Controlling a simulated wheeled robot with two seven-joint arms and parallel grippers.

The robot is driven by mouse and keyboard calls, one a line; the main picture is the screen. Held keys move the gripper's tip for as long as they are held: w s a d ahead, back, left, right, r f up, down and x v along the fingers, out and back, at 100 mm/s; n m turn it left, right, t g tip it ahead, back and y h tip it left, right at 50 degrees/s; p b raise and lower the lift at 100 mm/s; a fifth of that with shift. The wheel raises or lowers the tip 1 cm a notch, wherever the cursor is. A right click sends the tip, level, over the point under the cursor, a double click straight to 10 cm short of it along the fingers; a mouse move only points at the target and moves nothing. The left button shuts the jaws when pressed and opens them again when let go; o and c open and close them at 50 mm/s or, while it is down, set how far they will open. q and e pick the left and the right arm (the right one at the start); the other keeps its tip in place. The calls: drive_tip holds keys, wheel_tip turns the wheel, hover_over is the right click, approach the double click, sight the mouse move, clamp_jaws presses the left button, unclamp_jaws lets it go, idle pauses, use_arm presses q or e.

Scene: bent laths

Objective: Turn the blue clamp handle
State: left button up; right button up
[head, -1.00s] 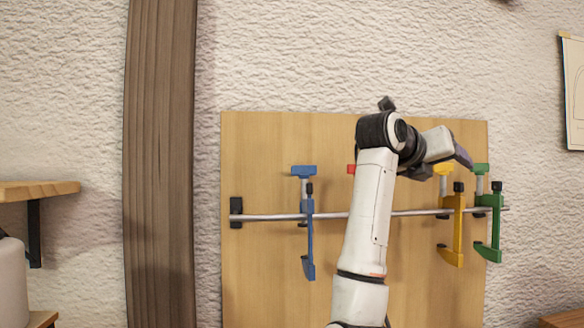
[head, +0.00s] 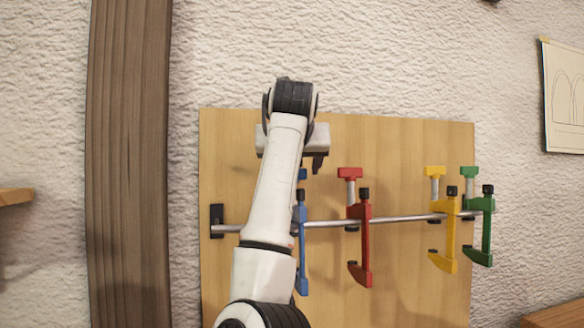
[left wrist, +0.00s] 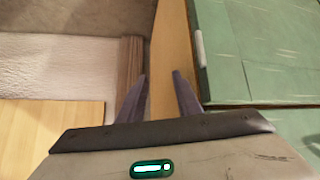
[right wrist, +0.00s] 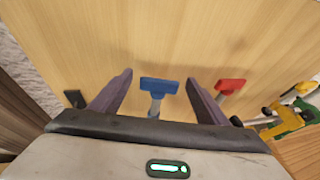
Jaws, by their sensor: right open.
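I cannot tell whether the fingers reach as far as the handle. In the head view my right gripper (head: 317,162) is at the handle's height, partly hidden by the wrist. My left gripper (left wrist: 163,80) is open and empty, away from the clamps.
A red clamp (head: 361,235), a yellow clamp (head: 447,225) and a green clamp (head: 482,225) hang right of the blue one on the rail (head: 400,219). A wooden board (head: 400,135) backs them. A dark wooden post (head: 130,160) stands left. Green surfaces (left wrist: 265,50) show near my left gripper.

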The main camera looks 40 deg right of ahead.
drive_tip(key=shift+x, duration=0.95)
drive_tip(key=shift+w+d+f, duration=0.1)
drive_tip(key=shift+w, duration=0.05)
drive_tip(key=c, duration=1.1)
drive_tip(key=shift+o, duration=0.2)
drive_tip(key=shift+f+n+t+y+b, duration=0.1)
drive_tip(key=shift+n+t+y+b, duration=0.3)
drive_tip(key=shift+n+t+y, duration=0.15)
drive_tip(key=shift+n+t+y+b, duration=0.4)
drive_tip(key=shift+n+y, duration=0.25)
drive_tip(key=shift+y, duration=0.2)
